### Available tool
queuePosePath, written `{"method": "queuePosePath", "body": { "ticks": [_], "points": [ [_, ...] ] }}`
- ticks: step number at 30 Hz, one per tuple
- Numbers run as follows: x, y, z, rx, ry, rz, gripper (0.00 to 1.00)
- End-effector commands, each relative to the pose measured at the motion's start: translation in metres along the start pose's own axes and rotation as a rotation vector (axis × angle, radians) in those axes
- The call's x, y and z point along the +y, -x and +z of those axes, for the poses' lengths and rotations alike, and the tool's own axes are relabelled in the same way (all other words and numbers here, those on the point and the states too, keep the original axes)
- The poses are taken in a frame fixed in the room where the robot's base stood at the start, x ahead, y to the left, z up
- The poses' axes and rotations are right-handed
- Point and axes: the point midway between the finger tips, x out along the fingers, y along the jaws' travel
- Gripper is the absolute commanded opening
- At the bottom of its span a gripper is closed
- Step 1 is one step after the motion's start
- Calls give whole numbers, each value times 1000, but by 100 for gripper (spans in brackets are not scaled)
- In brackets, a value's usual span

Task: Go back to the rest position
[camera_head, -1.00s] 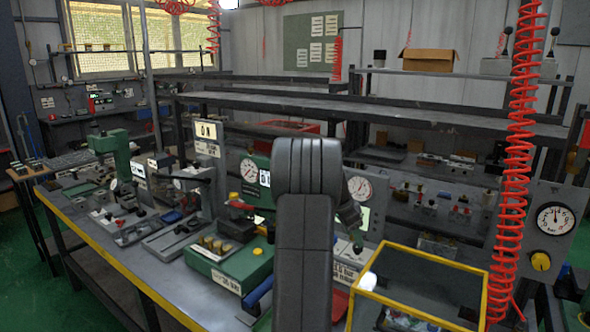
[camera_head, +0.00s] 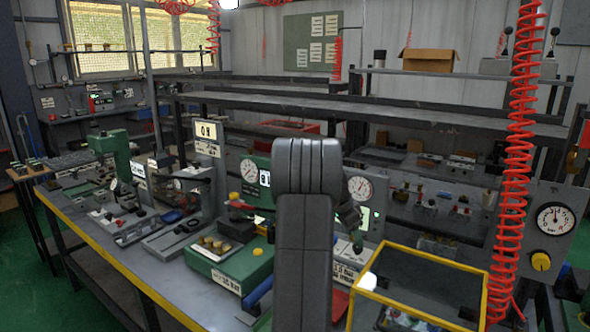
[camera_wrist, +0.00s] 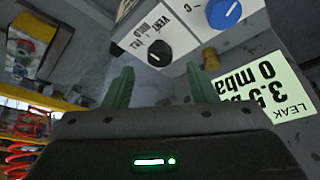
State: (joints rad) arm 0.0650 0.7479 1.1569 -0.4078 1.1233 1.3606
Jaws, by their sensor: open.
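My arm stands in the middle of the head view and hides part of the bench behind it. My gripper (camera_wrist: 160,85) shows in the wrist view with its two green fingers apart and nothing between them. Beyond the fingers is a white control panel with a black knob (camera_wrist: 160,53) and a blue knob (camera_wrist: 224,12). A lit pale green leak display (camera_wrist: 272,92) is right of the fingers. In the head view, a green block (camera_head: 228,272) with several brass-coloured pieces on top sits on the bench, left of my arm.
A yellow-edged bin (camera_head: 425,256) stands right of my arm. A red coiled hose (camera_head: 513,190) hangs at the right. Gauges (camera_head: 360,188) and green presses (camera_head: 113,150) crowd the bench. The bench's front left surface (camera_head: 130,265) is clear.

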Motion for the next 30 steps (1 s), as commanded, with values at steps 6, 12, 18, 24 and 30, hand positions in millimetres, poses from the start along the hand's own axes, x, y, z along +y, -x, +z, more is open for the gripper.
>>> {"method": "queuePosePath", "body": {
  "ticks": [6, 12, 18, 24, 30],
  "points": [
    [1, -38, -1, -2, 15, -4, 52],
    [3, -34, -2, -1, 188, -77, 52],
    [4, -33, -2, -2, 332, -137, 52],
    [5, -34, -3, -2, 438, -180, 52],
    [6, -34, -3, -2, 525, -217, 52]
  ]
}}
